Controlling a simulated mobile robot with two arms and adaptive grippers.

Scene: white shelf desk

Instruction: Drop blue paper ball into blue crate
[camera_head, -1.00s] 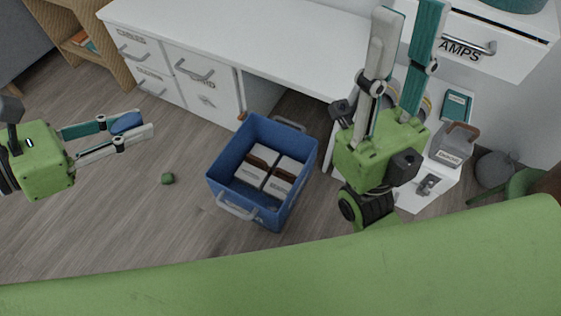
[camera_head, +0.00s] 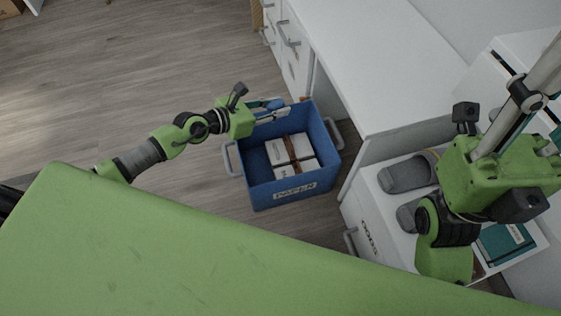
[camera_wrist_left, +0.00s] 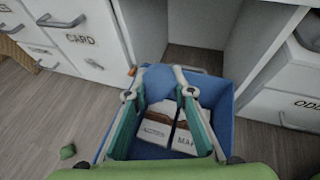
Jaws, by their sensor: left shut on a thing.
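The blue crate (camera_head: 262,197), with a paper label on its front, stands on the floor beside the desk with white packs (camera_head: 292,150) inside. My left gripper (camera_head: 276,111) is shut on the blue paper ball (camera_head: 272,103) over the crate's upper left part. In the left wrist view the ball (camera_wrist_left: 160,82) sits between the fingertips, with the crate (camera_wrist_left: 221,110) and its packs behind and below. My right gripper (camera_head: 535,100) is above the white cabinet, fingers apart and empty; its tips are cut off by the picture edge.
The white desk (camera_head: 375,60) is right of the crate. A white cabinet (camera_head: 365,215) with grey slippers (camera_head: 408,173) and a teal book (camera_head: 503,242) is at the lower right. A small green lump (camera_wrist_left: 67,151) lies on the floor. Floor left of the crate is clear.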

